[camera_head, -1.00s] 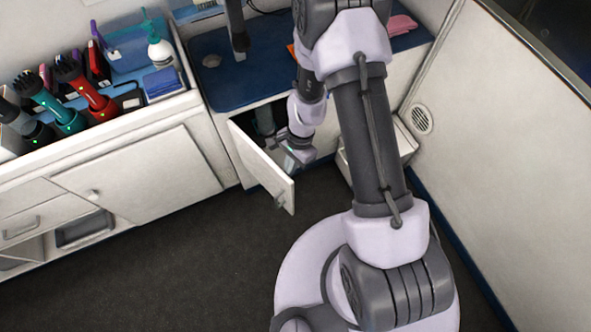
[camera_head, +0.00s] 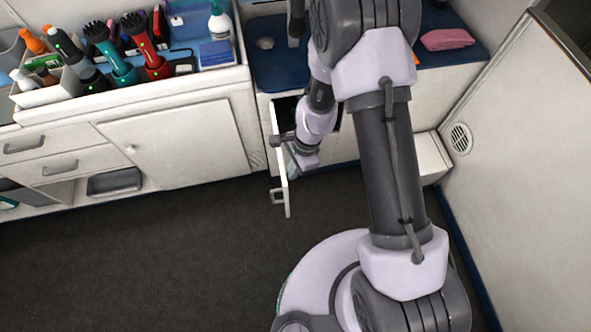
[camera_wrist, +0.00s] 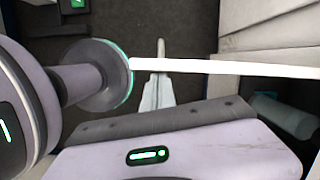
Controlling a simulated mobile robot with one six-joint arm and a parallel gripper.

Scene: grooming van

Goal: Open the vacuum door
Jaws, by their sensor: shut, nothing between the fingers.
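The white vacuum door (camera_head: 281,177) stands swung well out from its cabinet and shows nearly edge-on. Its grey handle (camera_head: 278,196) is on the outer face near the free edge. In the wrist view the door (camera_wrist: 230,67) is a thin white strip across the picture. My gripper (camera_head: 292,170) is shut and empty on the inner side of the door, close to it. In the wrist view my gripper (camera_wrist: 158,90) reaches the strip near its free end; I cannot tell whether they touch. The cabinet's inside is mostly hidden by my arm.
A long white counter unit (camera_head: 175,140) with drawers and grooming tools stands at the left. The dark floor (camera_head: 150,250) in front is clear.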

